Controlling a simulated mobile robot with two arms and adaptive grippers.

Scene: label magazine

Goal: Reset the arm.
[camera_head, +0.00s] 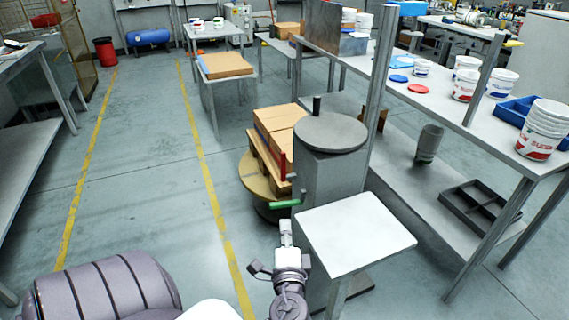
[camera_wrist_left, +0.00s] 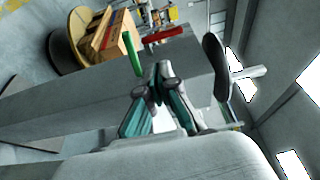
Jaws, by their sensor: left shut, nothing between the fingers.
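My left gripper (camera_head: 286,232) shows at the bottom middle of the head view, in front of the grey machine (camera_head: 325,180) and left of the small white table. In the left wrist view its fingers (camera_wrist_left: 161,72) are together and hold nothing. A green lever (camera_head: 285,204) sticks out from the machine just beyond the fingertips; in the left wrist view it (camera_wrist_left: 132,56) stands left of them. A red lever (camera_head: 283,166) is above it in the head view. I cannot tell whether the gripper touches the machine. My right gripper is not seen.
A small white table (camera_head: 355,233) stands right of the gripper. Stacked cardboard boxes (camera_head: 277,126) rest on a round wooden base behind the machine. A long bench (camera_head: 440,97) with white buckets (camera_head: 543,130) runs along the right. Floor at the left is mostly clear.

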